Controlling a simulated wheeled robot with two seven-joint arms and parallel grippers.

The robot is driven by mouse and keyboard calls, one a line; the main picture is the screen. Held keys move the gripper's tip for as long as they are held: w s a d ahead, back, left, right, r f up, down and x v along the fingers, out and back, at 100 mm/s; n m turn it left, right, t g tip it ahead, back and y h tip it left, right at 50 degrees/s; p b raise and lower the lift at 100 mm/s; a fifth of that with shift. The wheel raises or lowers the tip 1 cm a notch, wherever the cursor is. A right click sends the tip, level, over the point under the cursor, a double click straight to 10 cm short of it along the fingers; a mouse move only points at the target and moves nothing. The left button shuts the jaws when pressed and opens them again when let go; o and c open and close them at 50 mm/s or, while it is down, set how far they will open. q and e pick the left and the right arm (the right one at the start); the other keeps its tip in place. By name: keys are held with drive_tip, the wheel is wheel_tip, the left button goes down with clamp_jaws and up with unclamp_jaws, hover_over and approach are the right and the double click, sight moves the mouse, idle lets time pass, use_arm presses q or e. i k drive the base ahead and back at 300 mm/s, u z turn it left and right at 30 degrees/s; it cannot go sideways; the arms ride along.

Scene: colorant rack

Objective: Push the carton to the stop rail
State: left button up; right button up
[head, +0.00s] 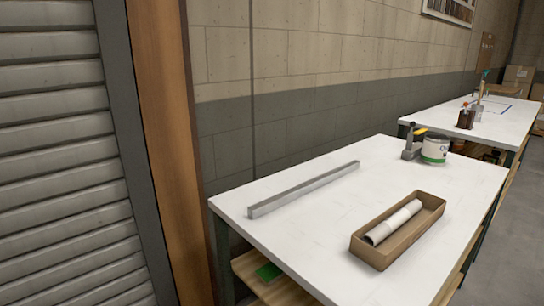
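The carton (375,254) is an open brown box on the right part of the near white table. A white roll (394,223) lies lengthwise inside it. The stop rail (303,189) is a long grey bar lying on the table to the left of the carton, near the wall side. The carton and the rail are apart, with bare tabletop between them. Neither of my grippers shows in the head view.
The white table (323,246) is clear between rail and carton. At its far end stand a white can (434,150) with a green mark and a grey device (411,145). A second table (507,122) holds a brown bottle (466,118). A block wall runs behind.

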sight(381, 257)
drive_tip(key=z, duration=0.5)
drive_tip(key=k, duration=0.6)
drive_tip(key=z, duration=1.4)
drive_tip(key=i, duration=1.5)
drive_tip(key=u, duration=0.7)
